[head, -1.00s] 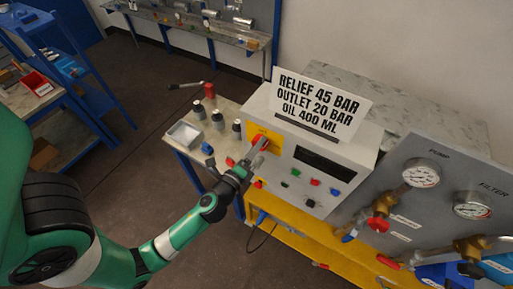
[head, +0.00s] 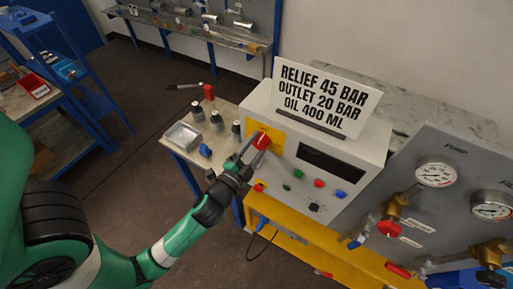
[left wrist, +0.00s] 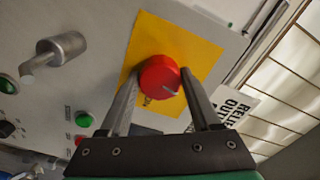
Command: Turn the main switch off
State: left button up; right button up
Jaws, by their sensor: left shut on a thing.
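The main switch is a red round knob (head: 262,141) on a yellow plate (head: 276,147) at the left end of the white control box's front. In the left wrist view the red knob (left wrist: 160,76) sits between my two finger ends, with a small pale mark on its face and the yellow plate (left wrist: 200,52) behind it. My left gripper (head: 256,142) is shut on this knob, one finger on each side. My right gripper is not in view.
The control box (head: 340,178) carries a dark display, several coloured buttons and a sign (head: 325,97) on top. A side table with a metal tray (head: 182,136) and grey-capped bottles stands left. A gauge panel (head: 440,215) with valves stands right.

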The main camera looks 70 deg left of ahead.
pick_arm(q)
jog(key=shift+n+b, duration=0.5)
jog(key=shift+n, duration=0.7)
jog(key=o, duration=1.4)
jog(key=b+v, duration=0.2)
jog(key=v, duration=0.9)
jog(key=shift+s+d, duration=0.2)
jog(key=shift+s, duration=0.1)
